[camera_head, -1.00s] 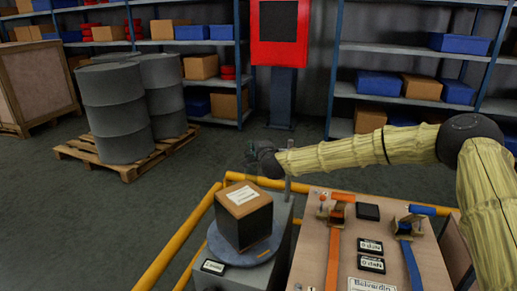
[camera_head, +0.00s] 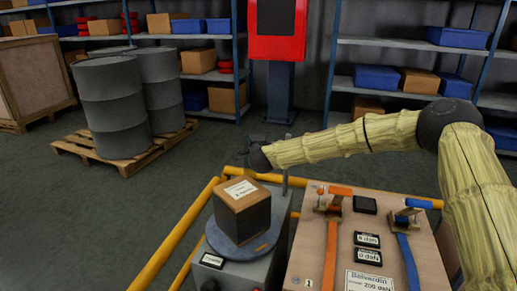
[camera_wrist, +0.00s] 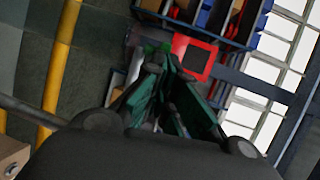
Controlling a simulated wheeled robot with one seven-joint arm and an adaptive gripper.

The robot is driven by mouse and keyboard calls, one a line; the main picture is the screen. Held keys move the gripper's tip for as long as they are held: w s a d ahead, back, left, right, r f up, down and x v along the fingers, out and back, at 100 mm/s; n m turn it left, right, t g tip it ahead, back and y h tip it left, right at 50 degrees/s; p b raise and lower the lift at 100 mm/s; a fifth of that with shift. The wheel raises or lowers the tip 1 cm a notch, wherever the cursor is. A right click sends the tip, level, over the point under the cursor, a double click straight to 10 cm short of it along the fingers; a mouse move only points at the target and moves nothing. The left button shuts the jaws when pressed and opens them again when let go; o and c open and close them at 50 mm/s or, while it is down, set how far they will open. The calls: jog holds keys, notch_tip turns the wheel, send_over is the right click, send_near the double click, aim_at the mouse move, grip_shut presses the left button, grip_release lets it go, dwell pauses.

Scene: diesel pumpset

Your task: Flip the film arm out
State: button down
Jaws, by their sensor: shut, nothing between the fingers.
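A carton-topped dark box (camera_head: 242,212) stands on a round grey turntable (camera_head: 262,246) on a grey machine base. A thin grey post (camera_head: 285,182) rises behind the turntable, partly hidden by my forearm. I cannot clearly make out a separate film arm in the head view. My gripper (camera_head: 270,143) is above and behind the box, near the post top, small and dark against the floor. In the wrist view my gripper (camera_wrist: 160,64) has its green-sided fingers together and empty. A pale grey bar (camera_wrist: 134,66) shows just left of the fingertips; whether they touch is unclear.
A wooden panel (camera_head: 384,232) with orange and blue strap tools stands right of the turntable. Yellow rails (camera_head: 183,232) edge the station. Grey drums (camera_head: 112,105) on a pallet stand at the left; a red cabinet (camera_head: 277,45) and shelves are behind. Open floor lies between.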

jog(key=s+d+r, duration=0.2)
jog(key=s, duration=1)
jog(key=shift+s+r, duration=0.2)
jog(key=shift+s, duration=0.2)
